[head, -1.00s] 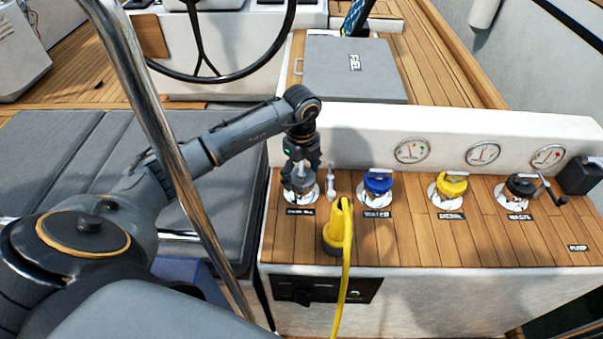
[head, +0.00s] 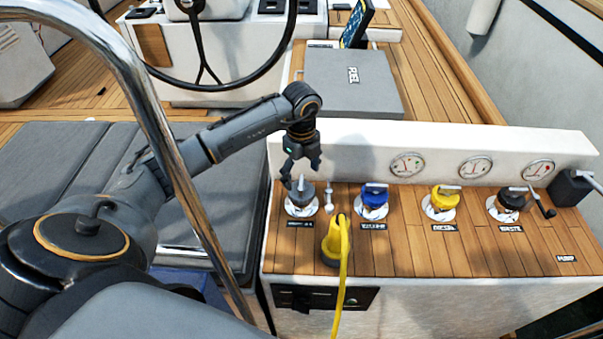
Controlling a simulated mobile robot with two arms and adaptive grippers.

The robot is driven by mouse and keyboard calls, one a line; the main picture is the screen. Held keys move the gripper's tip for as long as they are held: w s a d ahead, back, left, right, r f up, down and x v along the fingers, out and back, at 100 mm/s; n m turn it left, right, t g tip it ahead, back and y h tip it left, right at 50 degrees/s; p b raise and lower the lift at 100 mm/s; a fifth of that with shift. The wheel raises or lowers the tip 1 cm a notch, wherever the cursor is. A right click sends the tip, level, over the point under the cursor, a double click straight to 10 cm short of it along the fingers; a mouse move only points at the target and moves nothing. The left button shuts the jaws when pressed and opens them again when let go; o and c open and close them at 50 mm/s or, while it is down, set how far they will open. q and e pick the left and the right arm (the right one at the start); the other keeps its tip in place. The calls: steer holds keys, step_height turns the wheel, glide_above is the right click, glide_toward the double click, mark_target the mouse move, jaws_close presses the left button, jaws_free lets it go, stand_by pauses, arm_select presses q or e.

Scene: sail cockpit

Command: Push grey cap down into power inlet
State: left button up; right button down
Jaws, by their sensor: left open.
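The grey cap (head: 302,190) sits at the power inlet (head: 302,207), a round pale flange at the left end of the wooden deck panel. A small label lies in front of it. My left gripper (head: 301,172) points down just above the grey cap, its fingers spread, with nothing held between them. The cap stands upright; I cannot tell how deep it sits in the inlet. My right gripper does not show.
A yellow plug (head: 331,243) with a yellow cable stands close in front of the inlet. A small metal fitting (head: 328,198) is just right of it. Blue (head: 374,196), yellow (head: 441,199) and black (head: 508,200) caps line the panel. A steel rail (head: 165,130) crosses before my arm.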

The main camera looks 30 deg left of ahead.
arm_select(q)
steer(key=shift+r+p, duration=1.65)
steer(key=shift+r, duration=0.75)
steer(key=shift+f, duration=0.1)
